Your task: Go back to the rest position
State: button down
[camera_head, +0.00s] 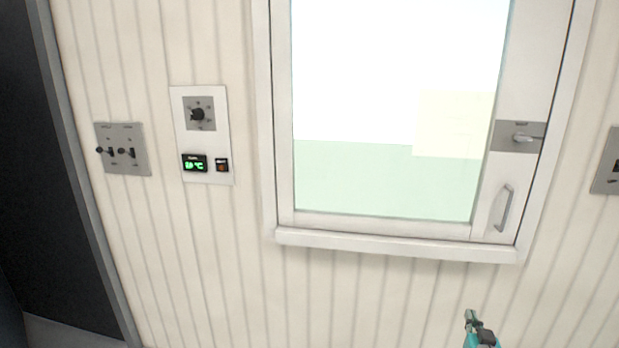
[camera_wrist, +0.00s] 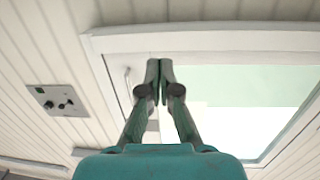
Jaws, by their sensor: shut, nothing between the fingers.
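My gripper (camera_head: 470,318) shows at the bottom right in the head view, below the window's sill and in front of the panelled wall. In the wrist view my gripper (camera_wrist: 159,66) has its two fingers together, with nothing between them. Most of my arm is out of the head view. The fingers overlap the window frame in the wrist view, and I cannot tell how far they are from the wall.
A white-framed window (camera_head: 375,235) with a latch (camera_head: 522,138) and a handle (camera_head: 503,208) is on the wall. A thermostat panel (camera_head: 203,135) and switch plate (camera_head: 123,149) are at left. Another plate (camera_head: 608,162) is at the right edge. A dark opening (camera_head: 45,200) is far left.

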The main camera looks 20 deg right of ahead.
jog(key=s+a+f+n+y, duration=0.1)
jog(key=s+a+f, duration=0.35)
jog(key=a, duration=0.55)
jog(key=s+a+f+n+t+y, duration=0.1)
jog(key=s+a+f+y, duration=0.15)
jog(key=s+a, duration=0.5)
jog(key=s+a+f+n+y, duration=0.1)
jog(key=s+a+f, duration=0.3)
jog(key=a, duration=0.7)
jog(key=s+a+r+n+y, duration=0.2)
jog(key=s+a+r, duration=0.2)
jog(key=s+a, duration=0.3)
jog(key=s+a+r+n+y, duration=0.2)
jog(key=s+a, duration=0.5)
jog(key=s, duration=0.8)
notch_tip(320, 180, up, 2)
jog(key=shift+s+r+n+y, duration=0.15)
jog(key=shift+s+n+y, duration=0.15)
jog(key=shift+y, duration=0.55)
